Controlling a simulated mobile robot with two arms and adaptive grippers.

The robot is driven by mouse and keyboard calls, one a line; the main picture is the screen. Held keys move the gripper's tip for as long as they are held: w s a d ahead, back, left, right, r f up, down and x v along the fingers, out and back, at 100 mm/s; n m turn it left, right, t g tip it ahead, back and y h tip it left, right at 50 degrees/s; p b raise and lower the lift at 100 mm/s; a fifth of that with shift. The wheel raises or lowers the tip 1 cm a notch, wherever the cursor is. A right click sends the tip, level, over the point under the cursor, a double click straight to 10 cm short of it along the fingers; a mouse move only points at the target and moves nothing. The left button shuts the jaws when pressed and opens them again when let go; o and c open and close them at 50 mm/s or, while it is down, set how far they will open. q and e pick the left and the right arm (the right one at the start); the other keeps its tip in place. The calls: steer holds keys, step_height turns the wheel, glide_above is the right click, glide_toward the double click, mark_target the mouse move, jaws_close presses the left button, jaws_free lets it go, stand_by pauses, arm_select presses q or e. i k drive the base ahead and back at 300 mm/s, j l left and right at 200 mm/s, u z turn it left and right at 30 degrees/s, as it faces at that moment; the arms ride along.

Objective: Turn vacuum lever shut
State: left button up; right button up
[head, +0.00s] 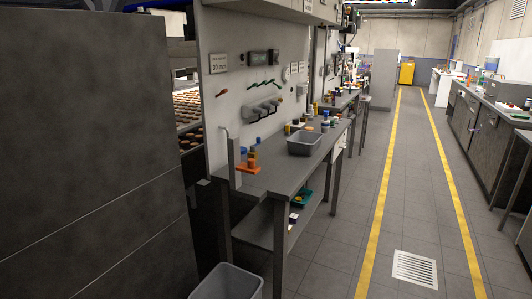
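Neither of my grippers shows in the head view. Several small green-handled items (262,85) are on the light wall panel (228,110) above the near workbench, with a small red item (221,93) to their left. A grey fitting with several rounded parts (263,108) is mounted below them. I cannot tell whether any of these is the vacuum lever, or which way a lever is turned.
The near workbench (275,180) holds a grey bin (305,143), an orange item (249,168) and small containers. A grey waste bin (228,283) stands at the bottom. A large dark cabinet (90,150) fills the left. The aisle between yellow lines is clear, with a floor grate (415,269).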

mark_target(258, 139)
steer(key=i+l, duration=0.15)
steer(key=i, duration=0.25)
steer(key=i+l+u, duration=0.1)
steer(key=i, duration=0.35)
steer(key=i+l+u, duration=0.3)
steer(key=u, duration=0.2)
steer(key=i+l+u, duration=0.3)
steer(key=l+u, duration=0.15)
steer(key=u, duration=0.3)
